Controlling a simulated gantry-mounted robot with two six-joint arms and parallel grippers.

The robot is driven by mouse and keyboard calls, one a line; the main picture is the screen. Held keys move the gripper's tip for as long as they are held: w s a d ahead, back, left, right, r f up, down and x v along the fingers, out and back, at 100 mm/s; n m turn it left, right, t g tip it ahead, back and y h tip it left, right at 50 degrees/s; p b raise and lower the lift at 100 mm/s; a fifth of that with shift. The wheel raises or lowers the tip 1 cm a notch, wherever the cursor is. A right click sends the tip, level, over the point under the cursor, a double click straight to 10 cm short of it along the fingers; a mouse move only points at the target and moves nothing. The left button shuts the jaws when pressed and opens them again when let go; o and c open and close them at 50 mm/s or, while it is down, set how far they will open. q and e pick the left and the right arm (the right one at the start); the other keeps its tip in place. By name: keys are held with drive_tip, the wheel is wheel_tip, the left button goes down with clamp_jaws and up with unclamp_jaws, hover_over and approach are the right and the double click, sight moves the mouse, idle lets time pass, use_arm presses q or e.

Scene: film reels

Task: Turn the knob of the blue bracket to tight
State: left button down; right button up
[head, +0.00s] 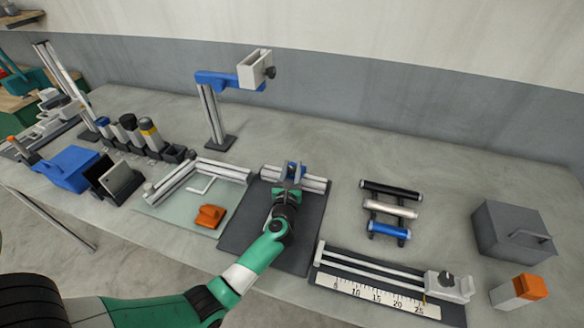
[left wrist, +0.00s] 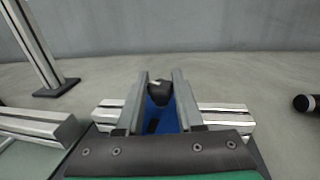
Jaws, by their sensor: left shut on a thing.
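The blue bracket (head: 291,165) sits on an aluminium rail on the dark mat (head: 252,215), mostly hidden by my left gripper. In the left wrist view its blue body (left wrist: 160,123) shows between my fingers. Its black knob (left wrist: 159,95), with a pale mark on top, stands between the two fingertips. My left gripper (head: 291,181) is over the bracket and is shut on the knob; in the left wrist view the fingers (left wrist: 160,84) flank it on both sides. My right gripper is in neither view.
Left of the mat, a glass plate (head: 165,210) holds rails and an orange block (head: 210,216). A post with a blue arm (head: 213,78) stands behind. To the right are a rack of rollers (head: 392,208), a ruler slide (head: 375,296) and a grey box (head: 510,232).

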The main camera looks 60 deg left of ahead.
use_arm(q)
drive_tip(key=shift+s+a+r+m+t+h+p, duration=0.1)
drive_tip(key=shift+r+m+t+h+p, duration=0.1)
drive_tip(key=shift+m+t+h+p, duration=1.6)
drive_tip(key=shift+t+h+p, duration=0.2)
drive_tip(key=shift+t+p, duration=0.15)
drive_tip(key=shift+f+m+t+h+p, duration=0.1)
drive_tip(key=shift+m+t+h+p, duration=0.35)
drive_tip(key=shift+m+t+h, duration=0.45)
drive_tip(key=shift+m+h, duration=0.4)
drive_tip(key=shift+h, duration=0.4)
drive_tip(key=shift+f+m+t+h, duration=0.15)
drive_tip(key=shift+m+t+h, duration=0.5)
drive_tip(key=shift+h, duration=0.35)
drive_tip(key=shift+m+t+h+b, duration=0.3)
drive_tip(key=shift+m+h+b, duration=0.3)
drive_tip(key=shift+m+h, duration=1)
drive_tip(key=shift+n+h, duration=0.25)
drive_tip(key=shift+h, duration=0.15)
drive_tip(key=c, duration=0.5)
unclamp_jaws()
drive_tip(key=shift+c, duration=0.2)
